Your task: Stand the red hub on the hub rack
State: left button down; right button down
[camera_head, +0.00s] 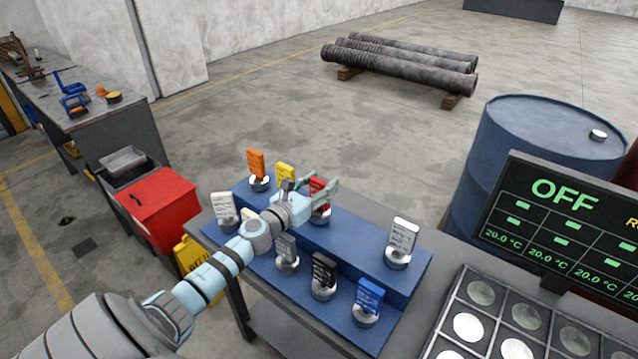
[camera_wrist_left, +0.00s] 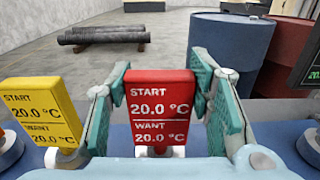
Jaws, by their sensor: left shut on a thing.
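The red hub (camera_head: 317,186) is a small upright block on the upper step of the blue hub rack (camera_head: 345,236), with a round silver base below it. In the left wrist view the red hub (camera_wrist_left: 161,108) faces me between the two teal finger pads, reading START 20.0 °C and WANT 20.0 °C. My left gripper (camera_head: 318,194) is shut on it and partly covers it in the head view. Whether its base rests on the rack or is slightly raised, I cannot tell. My right gripper is not in view.
Orange (camera_head: 256,162), yellow (camera_wrist_left: 40,110), white (camera_head: 403,235), grey, black (camera_head: 323,270) and blue (camera_head: 370,295) hubs stand on the rack around the arm. A dark tray with round pads (camera_head: 468,327) and a screen reading OFF (camera_head: 565,195) are at the right.

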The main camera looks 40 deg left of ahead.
pick_arm(q)
jog(key=shift+f, duration=0.2)
jog(key=c, duration=0.7)
grip_release()
jog(key=shift+c, duration=0.2)
